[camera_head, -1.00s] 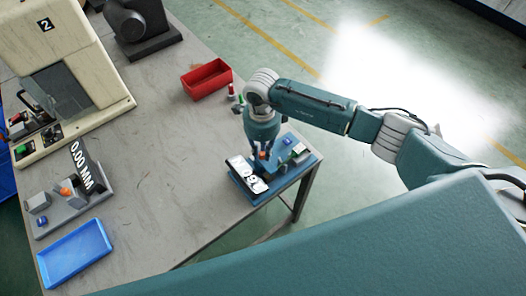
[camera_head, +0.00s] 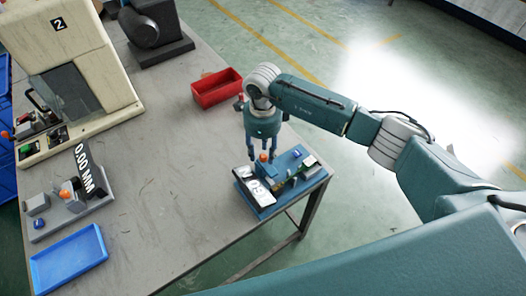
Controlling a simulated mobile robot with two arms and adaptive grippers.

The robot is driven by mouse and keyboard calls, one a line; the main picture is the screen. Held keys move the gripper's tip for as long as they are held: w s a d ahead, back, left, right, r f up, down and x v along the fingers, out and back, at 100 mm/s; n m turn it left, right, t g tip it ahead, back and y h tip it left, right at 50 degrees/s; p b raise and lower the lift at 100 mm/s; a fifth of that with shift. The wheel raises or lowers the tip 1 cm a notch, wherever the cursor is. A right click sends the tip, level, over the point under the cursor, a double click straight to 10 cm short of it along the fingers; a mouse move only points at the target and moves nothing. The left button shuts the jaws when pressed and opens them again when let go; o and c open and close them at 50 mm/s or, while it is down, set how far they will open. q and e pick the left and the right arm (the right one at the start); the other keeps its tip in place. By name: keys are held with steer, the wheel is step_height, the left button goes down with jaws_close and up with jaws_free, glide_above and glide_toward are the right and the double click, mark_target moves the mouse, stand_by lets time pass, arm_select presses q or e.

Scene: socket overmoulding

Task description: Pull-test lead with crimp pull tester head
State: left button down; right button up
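The blue crimp pull tester (camera_head: 263,207) stands at the table's right corner. Its tilted display (camera_head: 254,186) has digits too blurred to read surely. An orange part (camera_head: 263,157) shows on it, with green and white parts towards its right end. My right gripper (camera_head: 263,159) points down just above the tester's back left part. Its two fingers are apart on either side of the orange part, and I see nothing gripped. I cannot make out the lead; it may be too small or hidden. My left gripper is out of view.
A red bin (camera_head: 217,88) stands behind the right gripper. At left are a grey gauge with a 0.00 MM display (camera_head: 83,168), a blue tray (camera_head: 70,262) and a beige machine marked 2 (camera_head: 80,60). A dark device (camera_head: 157,30) stands at the back. The table's middle is clear.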

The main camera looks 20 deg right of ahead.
steer(key=shift+r, duration=0.2)
step_height(320, 180, up, 12)
steer(key=shift+f, duration=0.2)
stand_by(0.5)
